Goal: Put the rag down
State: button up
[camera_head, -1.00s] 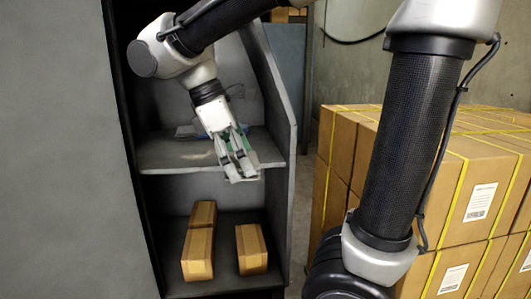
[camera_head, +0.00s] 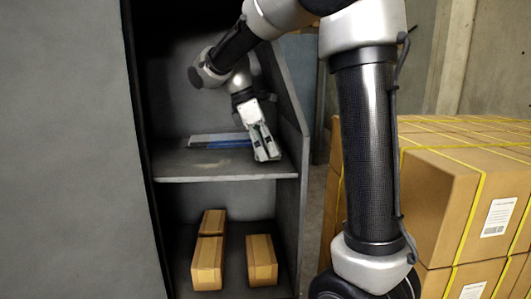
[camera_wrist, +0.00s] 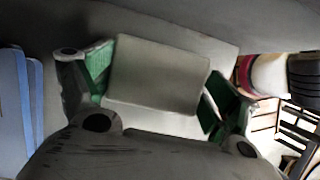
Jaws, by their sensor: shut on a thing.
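A pale grey, block-shaped piece that appears to be the rag (camera_wrist: 158,75) sits between the green pads of my gripper (camera_wrist: 155,88) in the wrist view. My gripper is shut on it. In the head view my gripper (camera_head: 264,153) points down at the right end of the upper shelf (camera_head: 215,172), beside the cabinet's right side wall. The rag is hard to tell from the fingers there. I cannot tell whether it touches the shelf.
A flat blue thing (camera_head: 220,144) lies at the back of the upper shelf, left of my gripper. Brown boxes (camera_head: 208,262) stand on the lower shelf. Strapped cartons (camera_head: 440,190) are stacked at the right. The upper shelf's front left is bare.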

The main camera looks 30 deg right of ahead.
jog(key=shift+s+a+f, duration=0.1)
jog(key=shift+s+f, duration=0.05)
jog(key=shift+f, duration=0.5)
jog(key=shift+f, duration=0.15)
jog(key=shift+f, duration=0.1)
jog(key=o, duration=1.1)
jog(key=shift+f, duration=0.15)
jog(key=shift+a+r, duration=0.1)
jog(key=shift+r, duration=0.5)
jog(key=v, duration=1.1)
jog(key=shift+a+r, duration=0.2)
jog(key=shift+r, duration=0.05)
